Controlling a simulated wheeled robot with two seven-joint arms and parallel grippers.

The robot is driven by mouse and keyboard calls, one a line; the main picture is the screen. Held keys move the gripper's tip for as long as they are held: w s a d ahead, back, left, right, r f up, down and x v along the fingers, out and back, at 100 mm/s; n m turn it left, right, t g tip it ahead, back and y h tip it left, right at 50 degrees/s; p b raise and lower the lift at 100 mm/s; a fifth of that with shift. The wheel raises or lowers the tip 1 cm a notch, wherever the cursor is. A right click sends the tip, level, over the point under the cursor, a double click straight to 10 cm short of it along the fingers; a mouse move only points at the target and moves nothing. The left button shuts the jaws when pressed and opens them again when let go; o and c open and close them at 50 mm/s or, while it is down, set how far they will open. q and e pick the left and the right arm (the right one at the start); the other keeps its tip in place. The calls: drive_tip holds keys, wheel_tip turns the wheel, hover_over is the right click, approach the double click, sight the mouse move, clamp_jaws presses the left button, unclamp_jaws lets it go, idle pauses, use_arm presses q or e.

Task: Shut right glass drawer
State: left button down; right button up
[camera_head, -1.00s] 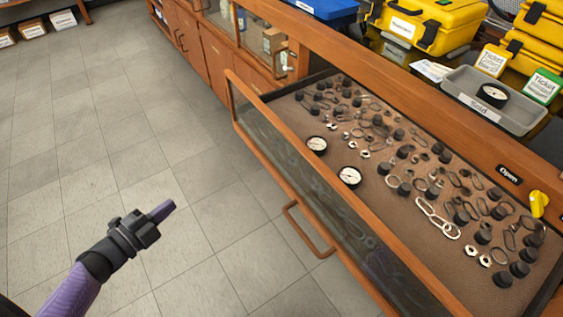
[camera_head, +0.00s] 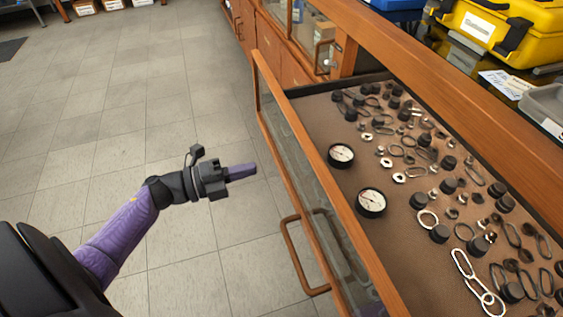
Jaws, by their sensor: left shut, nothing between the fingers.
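The glass drawer (camera_head: 312,172) stands pulled out from the wooden counter, with a wooden frame and a glass front. Its wooden handle (camera_head: 293,257) sticks out on the front, low at the middle of the picture. Inside the drawer lie two gauges, a upper one (camera_head: 340,155) and a lower one (camera_head: 371,202), with several black knobs, rings and nuts. My left gripper (camera_head: 252,171) is shut and empty, over the floor to the left of the drawer front, apart from it and from the handle. My right gripper is not in view.
The counter top (camera_head: 395,62) carries a yellow case (camera_head: 490,25), paper tags and part of a grey tray (camera_head: 548,104). Wooden cabinets (camera_head: 270,42) run on behind the drawer. The tiled floor (camera_head: 100,120) to the left is clear, with boxes at the far wall.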

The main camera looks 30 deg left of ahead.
sight(291, 159)
use_arm(q)
drive_tip(key=b+x, duration=0.1)
drive_tip(key=x, duration=0.5)
drive_tip(key=shift+w+d+f+b, duration=0.1)
drive_tip(key=shift+w+d+b, duration=0.05)
drive_tip(key=shift+w+b, duration=0.2)
drive_tip(key=shift+d, duration=0.1)
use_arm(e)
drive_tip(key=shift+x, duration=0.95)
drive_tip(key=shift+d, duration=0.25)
use_arm(q)
drive_tip(key=shift+w+d, duration=0.1)
drive_tip(key=shift+w, duration=0.05)
